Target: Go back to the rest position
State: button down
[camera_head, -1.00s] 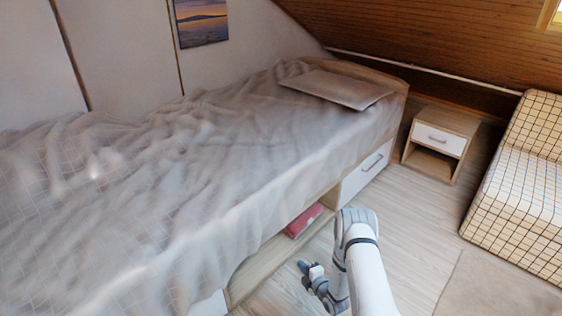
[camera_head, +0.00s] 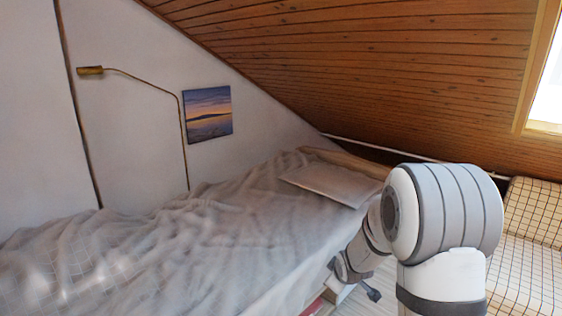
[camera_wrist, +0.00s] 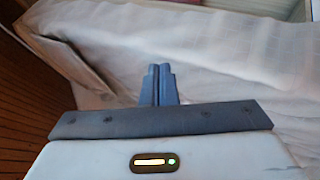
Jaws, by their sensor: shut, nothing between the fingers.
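My gripper (camera_wrist: 159,70) shows in the wrist view with its two dark fingers together and nothing between them. In the head view my gripper (camera_head: 371,292) is low, partly hidden behind my arm, beside the right side of the bed. My white and grey arm is raised and bent in the right half of the head view. The wrist view shows the pale bed cover beyond the fingers; I cannot tell how far away it is.
The bed (camera_head: 180,255) with a rumpled grey cover and a pillow (camera_head: 332,183) fills the left and middle. A checkered seat (camera_head: 535,215) stands at the right. The sloped wooden ceiling (camera_head: 380,70) comes down behind. A wall lamp (camera_head: 90,71) and a picture (camera_head: 207,114) are on the wall.

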jog(key=s+r+m+g+p, duration=0.2)
jog(key=s+r+m+p, duration=0.3)
jog(key=s+r, duration=0.95)
jog(key=s+r+m+g+p, duration=0.1)
jog(key=s+r+m+p, duration=0.1)
jog(key=s+r, duration=0.3)
jog(key=s+a+r+m+g+p, duration=0.1)
jog(key=s+r, duration=0.4)
jog(key=s, duration=0.7)
jog(key=shift+a+r+m+g+p, duration=0.15)
jog(key=shift+m+g+p, duration=0.45)
jog(key=shift+m+p, duration=0.5)
